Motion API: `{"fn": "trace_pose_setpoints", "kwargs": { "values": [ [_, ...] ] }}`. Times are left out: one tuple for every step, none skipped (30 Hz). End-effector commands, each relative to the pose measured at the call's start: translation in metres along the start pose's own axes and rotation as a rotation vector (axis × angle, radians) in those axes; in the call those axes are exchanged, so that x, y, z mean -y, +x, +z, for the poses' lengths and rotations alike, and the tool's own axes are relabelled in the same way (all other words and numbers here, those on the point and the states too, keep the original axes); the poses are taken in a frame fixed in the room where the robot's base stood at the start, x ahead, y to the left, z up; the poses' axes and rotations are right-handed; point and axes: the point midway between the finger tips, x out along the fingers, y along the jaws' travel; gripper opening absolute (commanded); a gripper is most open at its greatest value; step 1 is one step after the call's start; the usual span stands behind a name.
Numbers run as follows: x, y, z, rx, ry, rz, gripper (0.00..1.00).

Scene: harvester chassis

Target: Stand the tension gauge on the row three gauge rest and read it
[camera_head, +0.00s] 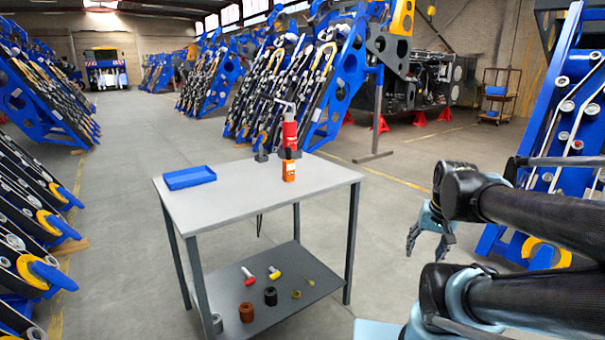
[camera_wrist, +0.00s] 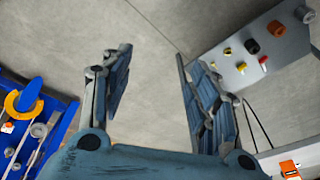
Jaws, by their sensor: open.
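A small orange boxy device (camera_head: 288,171), which looks like the tension gauge, stands on the grey table's top near its back right edge. Part of it also shows at the lower right of the wrist view (camera_wrist: 289,168). A red tool with a metal hook (camera_head: 289,131) rises just behind it; I cannot tell whether they touch. My gripper (camera_head: 427,248) hangs to the right of the table, fingers down, apart from it. In the wrist view my gripper (camera_wrist: 153,58) is open and empty over bare floor. I cannot pick out the row three gauge rest.
The table (camera_head: 235,206) carries a blue tray (camera_head: 189,177) and a small dark clamp (camera_head: 261,154). Its lower shelf (camera_head: 290,261) holds several small parts. Blue harvester frames (camera_head: 340,75) stand behind, and another (camera_head: 560,130) at right. The aisle floor (camera_head: 140,130) is clear.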

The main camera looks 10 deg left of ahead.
Motion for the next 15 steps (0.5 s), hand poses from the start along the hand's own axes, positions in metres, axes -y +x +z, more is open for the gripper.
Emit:
{"fn": "trace_pose_setpoints", "kwargs": {
  "values": [
    [0.011,-0.002,-0.015,-0.019,0.048,-0.027,0.55],
    [0.019,-0.002,-0.023,-0.032,0.086,-0.046,0.55],
    [0.029,-0.003,-0.035,-0.047,0.135,-0.073,0.55],
    [0.037,-0.004,-0.043,-0.057,0.174,-0.093,0.55],
    [0.045,-0.004,-0.052,-0.066,0.212,-0.115,0.55],
    [0.056,-0.005,-0.062,-0.076,0.262,-0.143,0.55],
    [0.064,-0.005,-0.070,-0.082,0.301,-0.166,0.55],
    [0.073,-0.005,-0.079,-0.089,0.340,-0.188,0.55],
    [0.084,-0.006,-0.089,-0.093,0.391,-0.220,0.55],
    [0.093,-0.006,-0.097,-0.096,0.430,-0.243,0.55],
    [0.102,-0.006,-0.104,-0.098,0.468,-0.266,0.55],
    [0.114,-0.006,-0.114,-0.098,0.521,-0.299,0.55],
    [0.123,-0.006,-0.121,-0.097,0.561,-0.323,0.55],
    [0.133,-0.006,-0.128,-0.094,0.600,-0.348,0.55],
    [0.144,-0.006,-0.137,-0.089,0.653,-0.380,0.55]
  ]
}}
